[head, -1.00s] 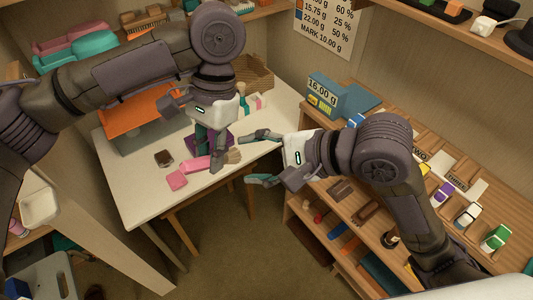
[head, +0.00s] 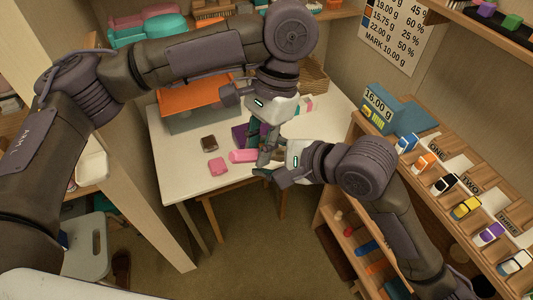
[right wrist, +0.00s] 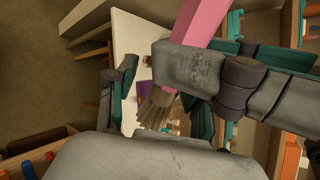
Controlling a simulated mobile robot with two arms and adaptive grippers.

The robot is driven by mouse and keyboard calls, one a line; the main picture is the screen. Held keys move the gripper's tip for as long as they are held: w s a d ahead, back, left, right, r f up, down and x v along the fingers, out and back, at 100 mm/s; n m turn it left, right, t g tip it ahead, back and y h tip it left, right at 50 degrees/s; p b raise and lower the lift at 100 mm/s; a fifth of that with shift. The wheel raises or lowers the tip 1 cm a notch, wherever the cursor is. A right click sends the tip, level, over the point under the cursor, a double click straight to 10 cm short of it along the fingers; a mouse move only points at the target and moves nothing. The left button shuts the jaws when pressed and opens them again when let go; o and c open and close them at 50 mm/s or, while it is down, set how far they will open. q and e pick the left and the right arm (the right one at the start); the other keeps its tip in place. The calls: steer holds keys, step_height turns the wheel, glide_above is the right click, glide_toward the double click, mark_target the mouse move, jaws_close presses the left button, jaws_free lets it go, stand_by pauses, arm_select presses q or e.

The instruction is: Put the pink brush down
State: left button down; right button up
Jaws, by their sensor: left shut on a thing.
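The pink brush (head: 243,156) is held by my left gripper (head: 265,154), low over the front part of the white table (head: 175,160). In the right wrist view the brush's pink handle (right wrist: 203,22) runs up past the left gripper's grey finger, and its tan bristles (right wrist: 157,108) point down. My right gripper (right wrist: 160,100) has its fingers apart, with the bristles showing between them; I cannot tell whether they touch. In the head view the right gripper's tips are close beside the left gripper and partly hidden.
A pink block (head: 217,166) and a dark brown block (head: 208,143) lie left of the brush. A purple item (head: 240,134) is behind it. An orange-topped grey box (head: 195,105) stands at the back. Wooden shelving (head: 470,190) borders the right. The table's left part is clear.

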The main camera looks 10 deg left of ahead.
steer(key=c, duration=0.8)
arm_select(q)
steer(key=c, duration=0.9)
jaws_free()
steer(key=shift+c, duration=0.2)
arm_select(e)
jaws_close()
arm_select(q)
steer(key=shift+r, duration=0.1)
